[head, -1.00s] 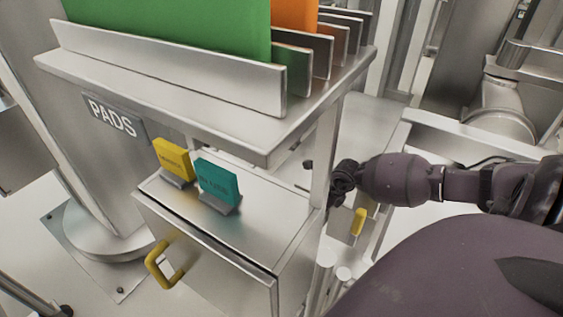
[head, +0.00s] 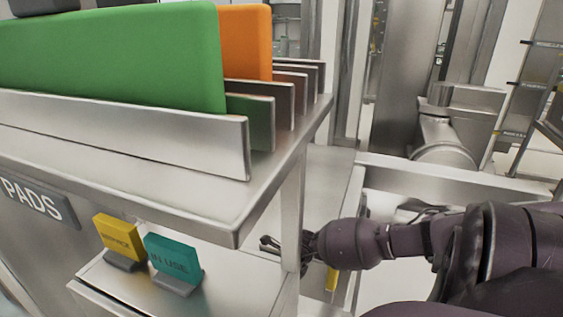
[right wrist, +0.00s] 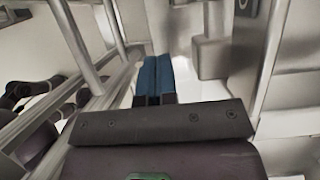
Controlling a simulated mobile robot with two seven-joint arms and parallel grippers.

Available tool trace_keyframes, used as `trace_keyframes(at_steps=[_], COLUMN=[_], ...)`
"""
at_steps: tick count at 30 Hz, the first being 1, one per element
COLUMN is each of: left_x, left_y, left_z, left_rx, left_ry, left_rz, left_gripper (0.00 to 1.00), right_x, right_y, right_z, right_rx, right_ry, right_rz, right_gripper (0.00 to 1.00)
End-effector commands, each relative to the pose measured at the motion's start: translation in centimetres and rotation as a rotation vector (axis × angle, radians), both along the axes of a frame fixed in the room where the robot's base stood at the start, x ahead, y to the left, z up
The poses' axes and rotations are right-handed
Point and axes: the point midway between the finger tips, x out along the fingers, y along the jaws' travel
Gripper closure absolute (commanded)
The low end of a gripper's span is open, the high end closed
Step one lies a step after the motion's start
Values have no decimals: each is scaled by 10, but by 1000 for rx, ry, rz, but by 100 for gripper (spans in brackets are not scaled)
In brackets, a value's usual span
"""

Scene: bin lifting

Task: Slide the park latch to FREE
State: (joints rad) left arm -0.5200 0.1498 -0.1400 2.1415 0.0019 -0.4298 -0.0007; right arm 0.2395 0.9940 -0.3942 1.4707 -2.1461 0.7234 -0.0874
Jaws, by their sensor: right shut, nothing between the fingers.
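My right gripper (head: 268,243) reaches in from the right, by the post under the pad shelf. Its fingertips show left of the post and its wrist right of it. In the right wrist view its two blue fingers (right wrist: 153,78) lie together, shut and empty. A small yellow piece (head: 332,279) hangs just below my right wrist, partly hidden by it. I cannot tell whether it is the park latch, and no FREE marking is readable. My left gripper is not in view.
The metal shelf (head: 190,190) with green (head: 110,60) and orange (head: 245,40) pads overhangs the work area. Yellow (head: 117,238) and teal "IN USE" (head: 172,258) tags stand on the cabinet below. In the right wrist view, metal rails (right wrist: 100,85) run at left and a pale block (right wrist: 210,57) stands ahead.

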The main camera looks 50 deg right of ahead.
Motion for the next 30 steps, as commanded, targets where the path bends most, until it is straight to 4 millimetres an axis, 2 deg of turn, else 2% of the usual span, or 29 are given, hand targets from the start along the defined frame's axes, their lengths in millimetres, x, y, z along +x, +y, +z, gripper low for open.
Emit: trace_keyframes(at_steps=[1, 8, 9, 12, 16, 30], left_x=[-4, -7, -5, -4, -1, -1], left_y=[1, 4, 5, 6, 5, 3], left_z=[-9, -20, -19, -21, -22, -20], left_rx=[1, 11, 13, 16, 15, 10], left_ry=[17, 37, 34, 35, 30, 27], left_rz=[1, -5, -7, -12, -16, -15], left_gripper=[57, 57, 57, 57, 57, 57], right_x=[1, 15, 25, 38, 49, 55], right_y=[2, 6, 8, 11, 14, 16], right_z=[-16, -53, -47, -45, -44, -42], right_rx=[2, 2, 1, -1, -1, 0], right_ry=[9, 10, 3, 1, 1, -1], right_rz=[0, 0, 2, 1, 1, 1], right_gripper=[100, 100, 100, 100, 100, 100])
